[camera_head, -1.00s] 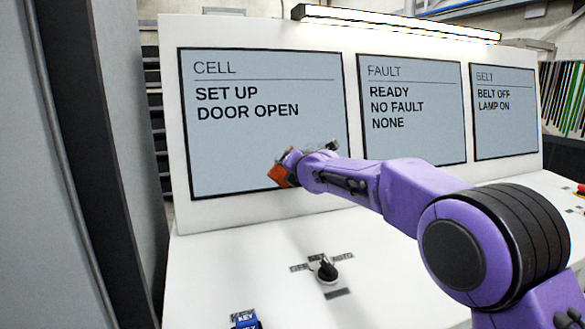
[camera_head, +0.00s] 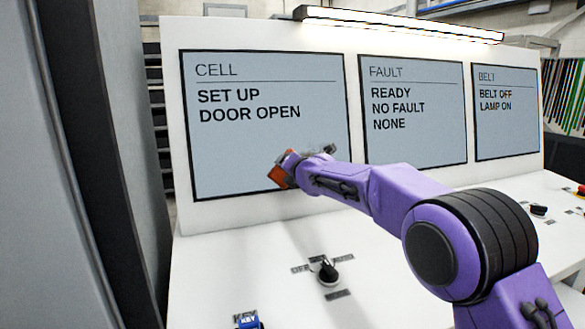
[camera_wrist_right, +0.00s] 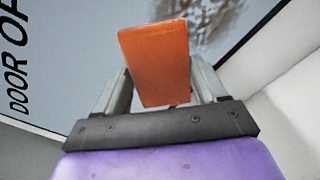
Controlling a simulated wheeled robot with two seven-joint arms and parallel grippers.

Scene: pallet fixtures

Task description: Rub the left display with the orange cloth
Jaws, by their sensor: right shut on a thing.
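The left display (camera_head: 240,150) is the large grey-blue screen reading CELL, SET UP, DOOR OPEN. The orange cloth (camera_head: 279,177) is in front of its lower right part. My right gripper (camera_head: 289,165) holds the cloth. In the right wrist view the cloth (camera_wrist_right: 155,60) is a folded orange block between the fingers of my right gripper (camera_wrist_right: 162,84). Beyond it, the display (camera_wrist_right: 95,50) carries a brown speckled smudge (camera_wrist_right: 207,20), partly cut off by the top edge. I cannot tell whether the cloth touches the screen. My left gripper is not in view.
The FAULT display (camera_head: 415,140) and BELT display (camera_head: 505,120) stand to the right on the same white panel. A black selector knob (camera_head: 327,271) and a blue KEY item (camera_head: 248,320) are on the sloped desk below. A grey cabinet (camera_head: 100,150) stands close at the left.

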